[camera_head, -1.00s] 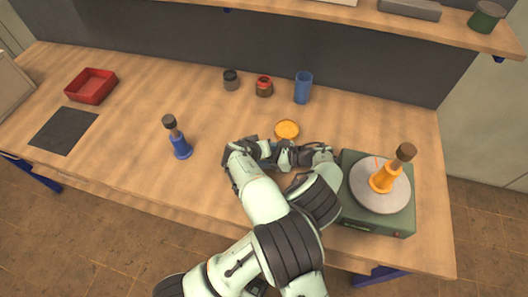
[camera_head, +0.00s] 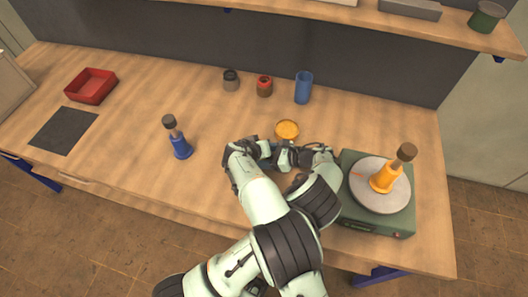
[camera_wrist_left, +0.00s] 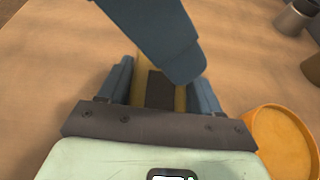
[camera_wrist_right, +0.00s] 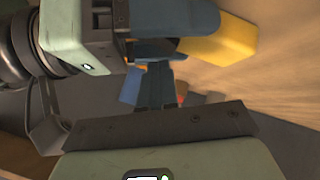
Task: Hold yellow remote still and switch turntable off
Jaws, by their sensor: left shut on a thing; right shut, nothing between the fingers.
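The yellow remote (camera_wrist_left: 179,96), with a dark panel, is between the fingers of my left gripper (camera_wrist_left: 160,92). It also shows in the right wrist view (camera_wrist_right: 225,42); the head view does not show it clearly. My left gripper is shut on it. My right gripper (camera_wrist_right: 155,78) is shut and empty, close to the remote. Its blue-grey fingers cross over the remote in the left wrist view; I cannot tell whether they touch it. The green turntable (camera_head: 360,222) stands at the right of the bench, with an orange dark-capped bottle (camera_head: 382,180) on its grey platter.
An orange dish (camera_head: 287,130) lies just behind my grippers. A blue cup (camera_head: 303,88) and two small jars (camera_head: 264,87) stand further back. A blue dark-topped bottle (camera_head: 180,148) stands left of my arms. A red tray (camera_head: 91,86) is at far left.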

